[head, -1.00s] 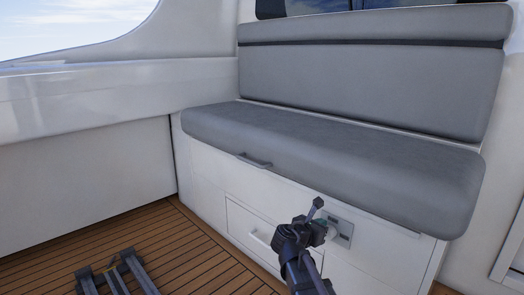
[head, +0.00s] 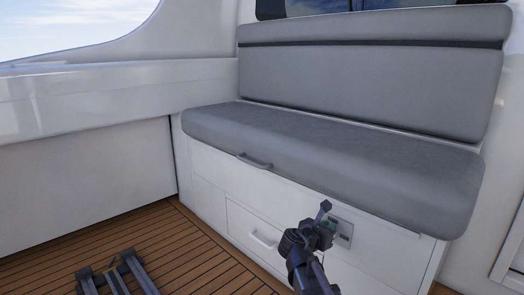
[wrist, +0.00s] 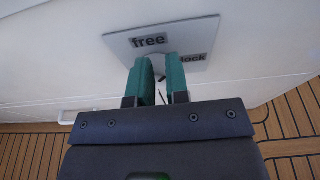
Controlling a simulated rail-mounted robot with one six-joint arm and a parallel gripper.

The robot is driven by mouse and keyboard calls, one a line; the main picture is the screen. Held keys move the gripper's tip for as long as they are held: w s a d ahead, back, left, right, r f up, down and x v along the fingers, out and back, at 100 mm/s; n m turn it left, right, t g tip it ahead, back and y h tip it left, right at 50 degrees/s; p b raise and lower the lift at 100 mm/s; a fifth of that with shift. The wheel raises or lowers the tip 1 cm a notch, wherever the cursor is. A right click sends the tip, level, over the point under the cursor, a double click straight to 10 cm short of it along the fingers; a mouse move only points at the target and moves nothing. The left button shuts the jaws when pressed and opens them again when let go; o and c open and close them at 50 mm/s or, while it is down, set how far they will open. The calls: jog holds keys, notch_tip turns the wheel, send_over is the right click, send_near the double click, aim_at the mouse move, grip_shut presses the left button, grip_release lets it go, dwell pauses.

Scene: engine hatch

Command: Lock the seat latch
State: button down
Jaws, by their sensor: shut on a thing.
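The seat latch is a grey plate (wrist: 203,32) on the white front of the seat base, marked "free" at upper left and "lock" at right. In the head view the plate (head: 345,238) shows just right of my gripper (head: 328,236). In the wrist view my gripper (wrist: 160,64) has its green fingers at the plate, shut on the latch knob (wrist: 158,72). The fingers hide most of the knob, so I cannot tell which mark it points to.
The grey seat cushion (head: 330,150) overhangs the latch, with a handle (head: 254,161) under its front edge. A drawer with a handle (head: 262,240) is left of my gripper. Wooden floor (head: 170,255) lies open in front. A dark frame (head: 115,275) is at lower left.

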jog(key=shift+d, duration=0.4)
jog(key=shift+r+p, duration=0.2)
jog(key=shift+p, duration=0.2)
jog(key=v, duration=0.3)
jog(key=f+v, duration=0.1)
jog(key=v, duration=0.1)
jog(key=shift+s+a+f, duration=0.1)
jog(key=shift+s+a, duration=0.25)
jog(key=shift+s, duration=0.1)
